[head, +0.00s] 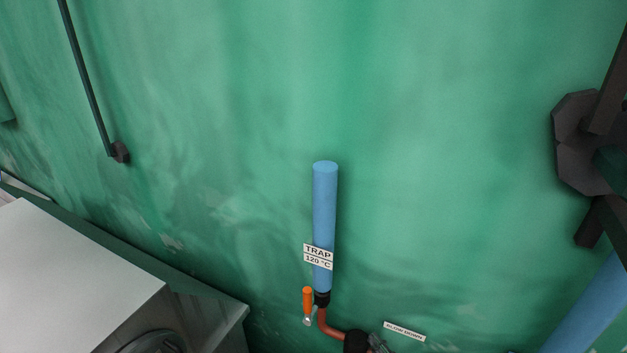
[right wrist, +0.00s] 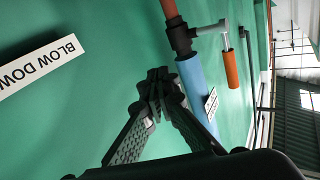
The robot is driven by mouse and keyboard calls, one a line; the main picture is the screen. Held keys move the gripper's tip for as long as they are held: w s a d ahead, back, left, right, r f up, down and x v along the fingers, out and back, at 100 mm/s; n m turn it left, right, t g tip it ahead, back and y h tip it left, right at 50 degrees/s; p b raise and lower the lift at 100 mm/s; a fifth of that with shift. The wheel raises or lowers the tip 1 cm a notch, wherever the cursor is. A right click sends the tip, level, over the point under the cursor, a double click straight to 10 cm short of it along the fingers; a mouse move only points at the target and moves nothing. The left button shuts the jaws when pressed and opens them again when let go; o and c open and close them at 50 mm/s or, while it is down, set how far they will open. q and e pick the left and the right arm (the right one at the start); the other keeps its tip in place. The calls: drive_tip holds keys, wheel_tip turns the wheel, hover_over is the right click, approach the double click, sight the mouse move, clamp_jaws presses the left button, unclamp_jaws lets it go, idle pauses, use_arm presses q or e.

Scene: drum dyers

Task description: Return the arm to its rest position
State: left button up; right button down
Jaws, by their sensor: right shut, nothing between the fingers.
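My right gripper (head: 377,342) shows only as a small part at the bottom edge of the head view, by the lower end of the copper pipe and beside the BLOW DOWN label (head: 404,331). In the right wrist view its fingers (right wrist: 157,82) meet at their tips, with nothing held. They are in front of the green wall, and the blue TRAP pipe (right wrist: 197,88) shows behind them. The rest of my right arm is out of the head view. My left gripper is not in view.
The blue pipe (head: 325,215) stands upright against the green wall, with an orange-handled valve lever (head: 307,301) and a copper bend (head: 328,327) below. A pale-topped machine (head: 75,275) fills the lower left. A dark angular fixture (head: 575,150) is at right. The upper middle is clear.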

drive_tip(key=s+d+f+m+g+h, duration=0.3)
drive_tip(key=s+d+f+g+h, duration=0.35)
drive_tip(key=d+f, duration=0.55)
drive_tip(key=s+d+f+m+g+h, duration=0.1)
drive_tip(key=s+d+f+g+h, duration=0.2)
drive_tip(key=s, duration=0.7)
drive_tip(key=s+d+f+g, duration=0.3)
drive_tip(key=s+f, duration=0.1)
drive_tip(key=s, duration=0.6)
wheel_tip(320, 180, down, 34)
drive_tip(key=a+f+g+b, duration=0.1)
drive_tip(key=b, duration=0.5)
drive_tip(key=s+f+b, duration=0.3)
drive_tip(key=s+f, duration=0.7)
drive_tip(key=f, duration=0.2)
drive_tip(key=s+f+n+g+b, duration=0.1)
drive_tip(key=s+f+b, duration=0.2)
drive_tip(key=s+f, duration=0.8)
wheel_tip(320, 180, down, 3)
drive_tip(key=shift+a+r, duration=0.2)
